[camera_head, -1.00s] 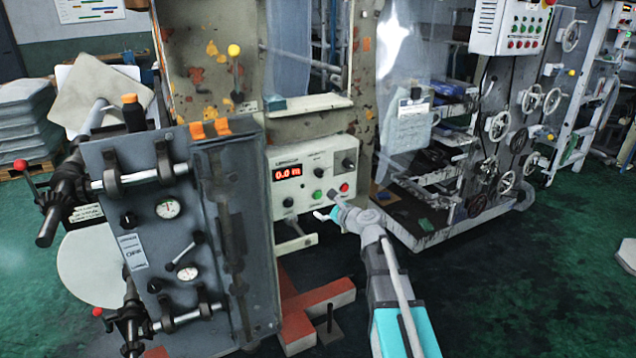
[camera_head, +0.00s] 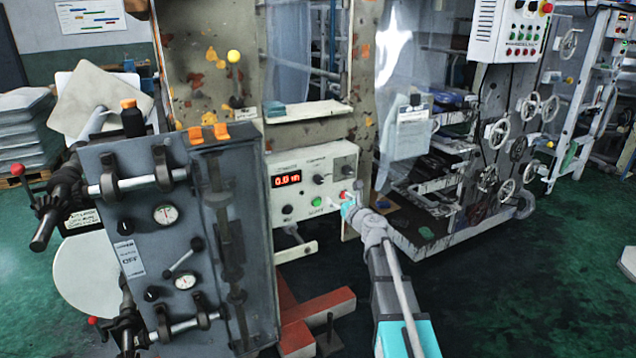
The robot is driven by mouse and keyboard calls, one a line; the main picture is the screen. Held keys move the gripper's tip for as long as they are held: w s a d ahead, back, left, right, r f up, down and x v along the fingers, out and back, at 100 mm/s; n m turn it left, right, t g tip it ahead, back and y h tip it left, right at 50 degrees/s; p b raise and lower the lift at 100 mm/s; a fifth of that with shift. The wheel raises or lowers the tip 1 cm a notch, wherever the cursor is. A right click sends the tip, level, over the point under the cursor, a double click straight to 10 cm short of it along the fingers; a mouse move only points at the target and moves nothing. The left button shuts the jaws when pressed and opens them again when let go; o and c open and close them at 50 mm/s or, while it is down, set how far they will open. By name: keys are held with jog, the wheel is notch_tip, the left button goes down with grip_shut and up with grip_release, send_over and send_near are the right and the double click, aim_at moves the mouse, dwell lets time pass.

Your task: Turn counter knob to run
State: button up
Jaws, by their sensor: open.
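The counter panel (camera_head: 270,209) is a pale box on the machine's upright frame, with a red lit readout (camera_head: 287,180) that appears to show 0.0 m. A black knob (camera_head: 319,180) sits right of the readout and another black knob (camera_head: 287,209) sits at the lower left. A green button (camera_head: 316,201) and a red button (camera_head: 346,196) are along the lower part. Knob markings are too small to read. My gripper (camera_head: 343,209) is open at the panel's lower right, close below the red button. Whether it touches the panel cannot be told.
A grey unit with gauges (camera_head: 165,214) and clamps stands close on the left. A white ledge (camera_head: 308,111) juts out above the panel. A machine with several handwheels (camera_head: 497,131) stands at the right. Green floor (camera_head: 540,270) is open at the lower right.

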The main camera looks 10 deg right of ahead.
aim_at(320, 182)
jog(key=x, duration=1.3)
jog(key=shift+w, duration=0.15)
